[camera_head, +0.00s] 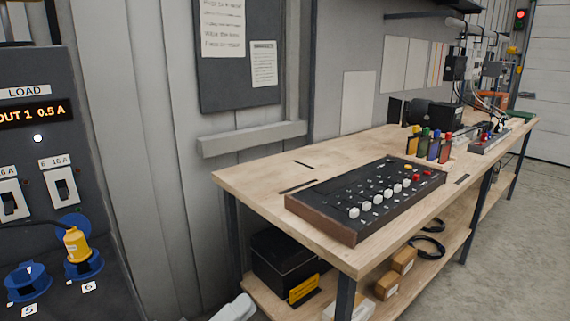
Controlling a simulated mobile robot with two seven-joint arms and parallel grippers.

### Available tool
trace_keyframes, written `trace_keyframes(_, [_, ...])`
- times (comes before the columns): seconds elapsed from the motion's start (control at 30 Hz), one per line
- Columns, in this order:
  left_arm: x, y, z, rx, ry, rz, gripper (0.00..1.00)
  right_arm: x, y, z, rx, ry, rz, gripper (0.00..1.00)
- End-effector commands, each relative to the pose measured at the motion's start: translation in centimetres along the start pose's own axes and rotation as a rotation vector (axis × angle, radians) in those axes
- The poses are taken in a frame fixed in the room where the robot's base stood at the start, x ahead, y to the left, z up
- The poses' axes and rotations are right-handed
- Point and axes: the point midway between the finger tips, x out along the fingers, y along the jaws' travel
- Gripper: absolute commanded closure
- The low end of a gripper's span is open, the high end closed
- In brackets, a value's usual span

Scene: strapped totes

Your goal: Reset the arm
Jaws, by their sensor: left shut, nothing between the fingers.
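A pale white part of my left gripper (236,308) shows at the bottom edge of the head view, left of the workbench's lower shelf. Only a small piece is in the picture, and its fingertips cannot be made out clearly. It is shut and empty, apart from the bench and the panel. My right gripper is out of view.
A wooden workbench (255,179) carries a black control box (340,205) with knobs and several coloured items. A dark panel (45,130) with switches, blue sockets and a yellow plug (76,243) stands at left. A black case (285,262) sits on the lower shelf.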

Motion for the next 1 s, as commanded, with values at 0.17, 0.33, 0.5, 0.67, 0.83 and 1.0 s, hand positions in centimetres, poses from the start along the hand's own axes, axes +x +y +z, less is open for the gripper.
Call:
trace_keyframes(0.17, [-6.4,6.4,3.0,-0.492,-0.381,0.107,1.00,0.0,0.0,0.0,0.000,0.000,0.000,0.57])
trace_keyframes(0.33, [-15.1,13.1,3.0,-0.934,-0.764,0.188,1.00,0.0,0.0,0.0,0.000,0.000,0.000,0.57])
trace_keyframes(0.5, [-23.5,17.9,0.3,-1.271,-1.095,0.232,1.00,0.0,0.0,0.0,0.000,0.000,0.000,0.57])
trace_keyframes(0.67, [-27.8,19.7,-1.9,-1.432,-1.270,0.245,1.00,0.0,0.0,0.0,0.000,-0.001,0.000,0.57])
trace_keyframes(0.83, [-28.8,20.1,-2.5,-1.470,-1.313,0.246,1.00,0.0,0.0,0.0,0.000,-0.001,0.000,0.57])
trace_keyframes(1.0, [-28.8,20.1,-2.5,-1.467,-1.310,0.247,1.00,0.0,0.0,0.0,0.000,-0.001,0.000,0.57])
